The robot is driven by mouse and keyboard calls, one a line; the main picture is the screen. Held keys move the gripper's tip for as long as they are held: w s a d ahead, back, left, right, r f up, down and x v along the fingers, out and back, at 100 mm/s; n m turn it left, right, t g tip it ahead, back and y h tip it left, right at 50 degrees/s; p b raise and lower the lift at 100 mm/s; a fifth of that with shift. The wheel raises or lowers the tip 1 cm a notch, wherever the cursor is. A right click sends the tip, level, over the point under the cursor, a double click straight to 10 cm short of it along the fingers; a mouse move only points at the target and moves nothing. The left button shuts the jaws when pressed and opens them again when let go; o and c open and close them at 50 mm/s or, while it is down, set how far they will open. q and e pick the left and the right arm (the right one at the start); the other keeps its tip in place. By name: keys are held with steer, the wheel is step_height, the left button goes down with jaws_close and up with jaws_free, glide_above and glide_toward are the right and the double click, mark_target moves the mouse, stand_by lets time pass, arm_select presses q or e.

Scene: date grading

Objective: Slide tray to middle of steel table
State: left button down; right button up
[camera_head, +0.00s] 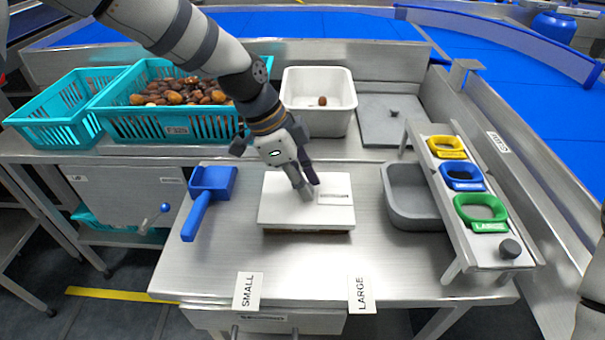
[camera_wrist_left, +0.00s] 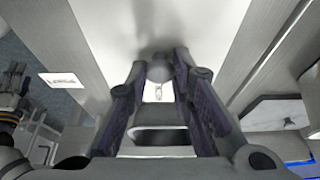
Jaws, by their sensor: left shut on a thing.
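A flat white slab-like tray or lid (camera_head: 280,208) with a brown lower edge and a small label lies at the middle of the steel table (camera_head: 210,270). My left gripper (camera_head: 305,190) reaches down onto its top. In the left wrist view the fingers of my left gripper (camera_wrist_left: 160,80) close around a small grey knob (camera_wrist_left: 159,68) in front of a bright pale surface. Its join to the slab is hidden. A grey open tray (camera_head: 411,222) stands to the right, beside the ring stand.
A blue scoop (camera_head: 197,212) lies left of the slab. The ring stand (camera_head: 490,250) carries yellow, blue and green rings. Behind are teal crates (camera_head: 180,130), a white bin (camera_head: 322,118) and a grey plate (camera_head: 377,130). SMALL (camera_head: 247,291) and LARGE (camera_head: 361,294) labels mark the front edge.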

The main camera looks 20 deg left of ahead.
mark_target(312, 211)
arm_select(q)
steer(key=shift+s+d+p, duration=0.2)
steer(key=shift+s+d, duration=0.05)
steer(key=shift+s, duration=0.65)
steer(key=shift+s+d+p, duration=0.15)
steer(key=shift+s+d, duration=0.1)
steer(key=shift+s, duration=0.65)
steer(key=c, duration=0.9)
jaws_free()
steer(key=shift+c, duration=0.2)
step_height(312, 211, up, 8)
